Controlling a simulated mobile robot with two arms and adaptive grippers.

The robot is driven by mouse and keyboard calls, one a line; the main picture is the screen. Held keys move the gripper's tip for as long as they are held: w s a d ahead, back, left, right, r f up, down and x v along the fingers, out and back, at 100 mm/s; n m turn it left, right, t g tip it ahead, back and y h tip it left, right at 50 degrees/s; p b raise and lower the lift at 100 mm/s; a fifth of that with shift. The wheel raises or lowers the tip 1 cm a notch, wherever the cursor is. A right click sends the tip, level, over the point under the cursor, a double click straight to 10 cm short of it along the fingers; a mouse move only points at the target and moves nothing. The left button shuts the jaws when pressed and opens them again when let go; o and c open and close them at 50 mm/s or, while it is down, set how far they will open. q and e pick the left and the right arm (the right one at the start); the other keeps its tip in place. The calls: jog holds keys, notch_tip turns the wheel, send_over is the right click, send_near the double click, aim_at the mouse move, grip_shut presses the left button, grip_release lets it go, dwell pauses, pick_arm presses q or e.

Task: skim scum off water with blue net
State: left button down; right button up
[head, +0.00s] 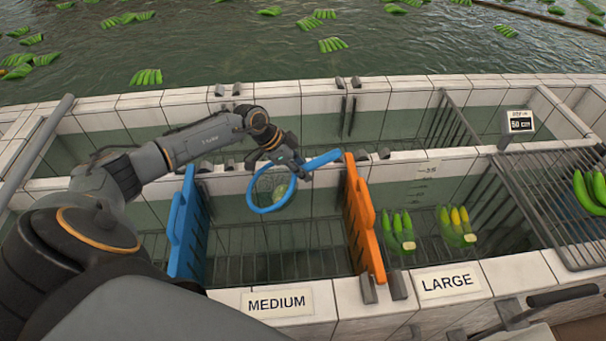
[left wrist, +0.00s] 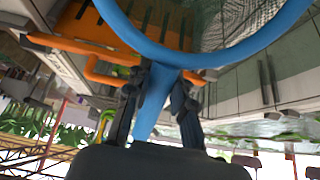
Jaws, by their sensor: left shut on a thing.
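The blue net (head: 252,202) is a round blue hoop with thin mesh and a blue handle. It is tilted above the medium compartment, between the blue and orange dividers. My left gripper (head: 292,168) is shut on its handle; the left wrist view also shows the fingers around the blue handle (left wrist: 153,100). A pale yellow-green lump (head: 281,190) shows within the hoop; I cannot tell whether it lies in the mesh or in the water (head: 325,228) behind it. No separate scum patch is clear. My right gripper is not in view.
A blue divider (head: 184,225) and an orange divider (head: 362,220) stand either side of the medium compartment. Banana bunches (head: 398,230) sit in the large compartment. A depth sign (head: 520,121) stands at right. Tiled walls edge the tanks; more bunches float beyond.

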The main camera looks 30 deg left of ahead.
pick_arm(q)
jog(key=shift+r, duration=3.3)
